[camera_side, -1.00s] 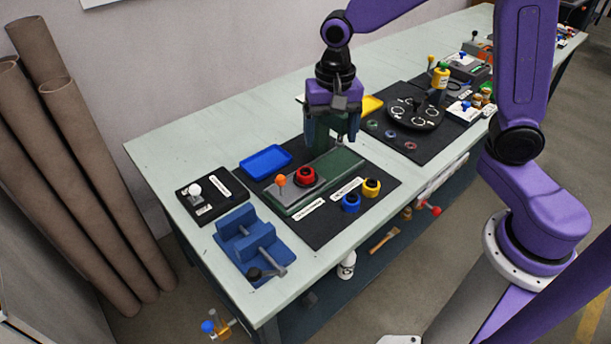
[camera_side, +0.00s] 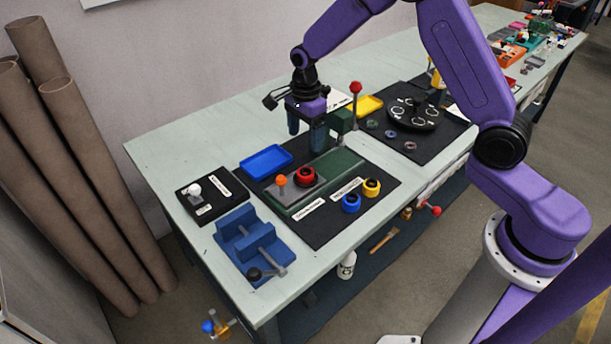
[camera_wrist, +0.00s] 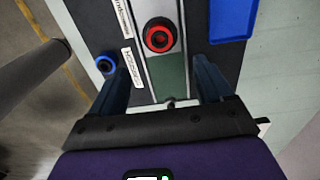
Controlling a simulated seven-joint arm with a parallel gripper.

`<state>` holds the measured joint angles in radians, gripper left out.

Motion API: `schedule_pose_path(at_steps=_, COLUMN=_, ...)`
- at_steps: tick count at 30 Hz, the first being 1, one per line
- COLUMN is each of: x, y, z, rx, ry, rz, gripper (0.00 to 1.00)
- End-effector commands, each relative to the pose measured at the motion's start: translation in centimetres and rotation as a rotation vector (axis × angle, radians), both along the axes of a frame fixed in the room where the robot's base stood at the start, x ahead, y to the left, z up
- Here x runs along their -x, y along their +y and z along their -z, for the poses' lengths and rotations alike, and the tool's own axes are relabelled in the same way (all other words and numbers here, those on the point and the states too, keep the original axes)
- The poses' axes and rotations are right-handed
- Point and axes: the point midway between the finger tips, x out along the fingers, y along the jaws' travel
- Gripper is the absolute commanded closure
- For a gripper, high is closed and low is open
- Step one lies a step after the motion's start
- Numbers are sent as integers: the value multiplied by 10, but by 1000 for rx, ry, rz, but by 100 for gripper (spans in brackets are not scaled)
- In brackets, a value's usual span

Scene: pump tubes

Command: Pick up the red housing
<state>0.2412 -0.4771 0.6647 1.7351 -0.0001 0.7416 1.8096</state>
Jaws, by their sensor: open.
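The red housing (camera_side: 305,175) is a short red ring-shaped part with a dark centre. It sits on the grey plate of the green press-like fixture (camera_side: 338,167), beside an orange-knobbed lever. In the wrist view the red housing (camera_wrist: 160,36) lies ahead of my fingers, near the top middle. My gripper (camera_side: 306,143) is open and empty, pointing down above and behind the red housing, apart from it. In the wrist view my gripper's two fingers (camera_wrist: 164,80) are spread wide, with the green base between them.
A blue housing (camera_side: 351,203) and a yellow one (camera_side: 371,187) stand on the black mat at front right. A blue tray (camera_side: 266,161) lies left of the fixture. A red-knobbed lever (camera_side: 355,90) rises close to my gripper. A blue vise (camera_side: 250,243) is at front left.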

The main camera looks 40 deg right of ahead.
Motion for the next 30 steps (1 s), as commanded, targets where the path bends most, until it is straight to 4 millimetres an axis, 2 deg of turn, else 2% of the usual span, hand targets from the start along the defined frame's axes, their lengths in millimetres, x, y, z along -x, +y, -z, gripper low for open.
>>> schedule_pose_path(at_steps=3, x=1, y=-1, z=25, rx=1, ry=5, rz=0, gripper=20)
schedule_pose_path(at_steps=9, x=1, y=-1, z=56, rx=1, ry=3, rz=0, gripper=20)
schedule_pose_path(at_steps=17, x=1, y=0, z=72, rx=0, ry=1, rz=-1, gripper=20)
schedule_pose_path(at_steps=25, x=1, y=-2, z=106, rx=1, ry=3, rz=-2, gripper=20)
schedule_pose_path(at_steps=30, x=1, y=-2, z=119, rx=1, ry=0, rz=-1, gripper=20)
